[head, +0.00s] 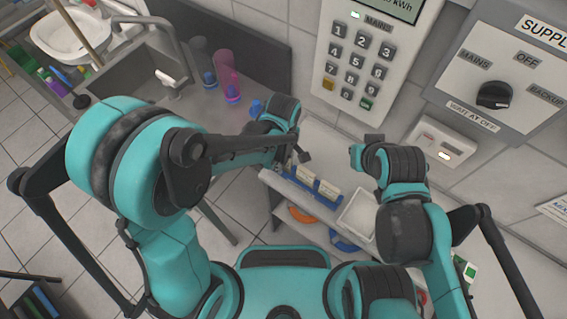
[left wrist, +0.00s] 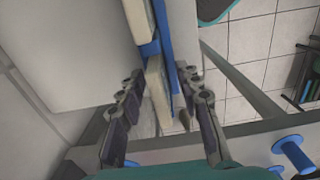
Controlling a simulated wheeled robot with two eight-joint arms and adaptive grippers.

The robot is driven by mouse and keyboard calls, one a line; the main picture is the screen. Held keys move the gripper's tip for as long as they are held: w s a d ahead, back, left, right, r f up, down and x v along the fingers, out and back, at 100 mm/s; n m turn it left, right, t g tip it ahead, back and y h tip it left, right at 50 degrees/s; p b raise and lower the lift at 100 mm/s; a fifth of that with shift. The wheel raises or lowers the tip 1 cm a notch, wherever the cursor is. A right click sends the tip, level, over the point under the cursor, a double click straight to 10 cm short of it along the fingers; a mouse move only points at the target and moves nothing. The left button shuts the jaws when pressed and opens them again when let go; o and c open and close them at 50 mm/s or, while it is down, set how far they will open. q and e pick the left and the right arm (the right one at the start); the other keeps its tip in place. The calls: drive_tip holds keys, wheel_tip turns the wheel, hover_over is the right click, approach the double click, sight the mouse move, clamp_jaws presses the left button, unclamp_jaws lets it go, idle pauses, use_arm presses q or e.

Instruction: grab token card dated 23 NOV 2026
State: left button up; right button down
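Two cream token cards, one at the left (head: 306,173) and one at the right (head: 328,190), stand in a blue holder (head: 316,196) along the front of the small rack shelf. No date can be read on them. My left gripper (head: 292,156) is just behind and left of the left card. In the left wrist view my left gripper (left wrist: 160,125) has its fingers spread, with the near cream card (left wrist: 156,88) reaching between them and no clear contact. The blue holder strip (left wrist: 164,30) runs beside the cards. My right gripper (head: 362,150) is above the shelf's right part; its fingers are unclear.
A white tray (head: 357,217) sits on the shelf right of the cards. A keypad meter (head: 362,70) and a supply switch box (head: 500,75) are on the wall behind. A sink (head: 130,75) and a pink tumbler (head: 227,75) are at the left.

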use_arm(q)
clamp_jaws()
